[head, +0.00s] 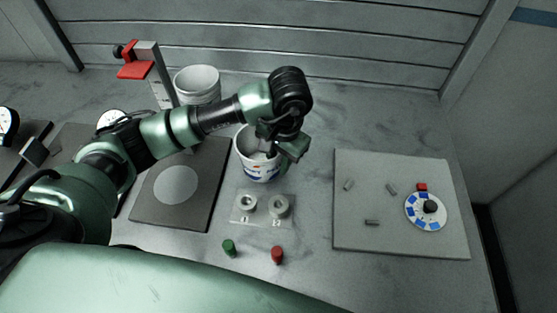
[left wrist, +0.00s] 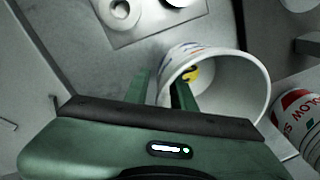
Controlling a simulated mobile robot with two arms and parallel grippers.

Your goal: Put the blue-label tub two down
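A white tub with blue and red print (head: 262,172) stands mid-table under my left arm. In the left wrist view this tub (left wrist: 235,80) lies with its mouth towards me, and a yellow mark shows inside. My left gripper (head: 272,152) is at its rim. In the left wrist view the fingers (left wrist: 162,92) straddle the tub's wall, one outside and one inside, with a visible gap between them. A second white tub (head: 197,82) stands behind the arm; a red-lettered tub (left wrist: 298,125) shows at the right of the wrist view. My right gripper is out of view.
A plate with two rings marked 1 (head: 247,204) and 2 (head: 279,207) lies in front of the tub. Green (head: 229,247) and red (head: 277,255) pegs stand nearer. A dark board (head: 145,212) is left; a grey pad (head: 350,238) with a dial (head: 411,211) is right.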

